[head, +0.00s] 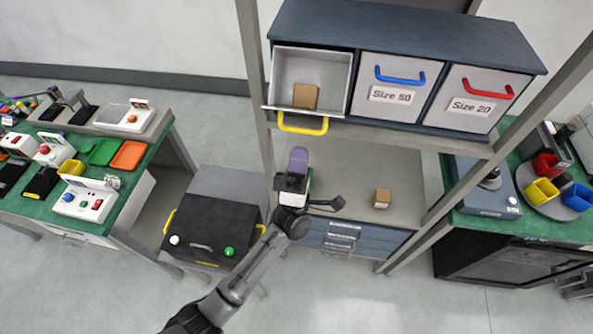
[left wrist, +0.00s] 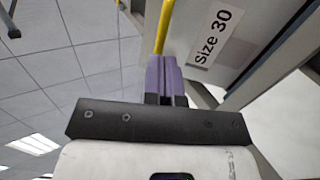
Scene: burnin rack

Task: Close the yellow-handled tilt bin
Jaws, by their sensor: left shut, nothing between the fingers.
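The yellow-handled tilt bin (head: 312,68) is tilted open at the left end of the upper rack, its inside showing with a small brown box (head: 305,96) in it. Its yellow handle (head: 303,124) hangs at the lower front edge. My left gripper (head: 299,152) is shut and empty, its purple fingers just below the handle in the head view. In the left wrist view, the shut fingers (left wrist: 164,62) point at the yellow handle (left wrist: 166,22), beside the bin front labelled "Size 30" (left wrist: 217,38). I cannot tell whether they touch. My right gripper is not in view.
The blue-handled bin (head: 402,82) and red-handled bin (head: 480,98) beside it are closed. A brown box (head: 382,198) lies on the bench below. Rack posts stand on both sides. A black-topped cart (head: 210,230) is at lower left.

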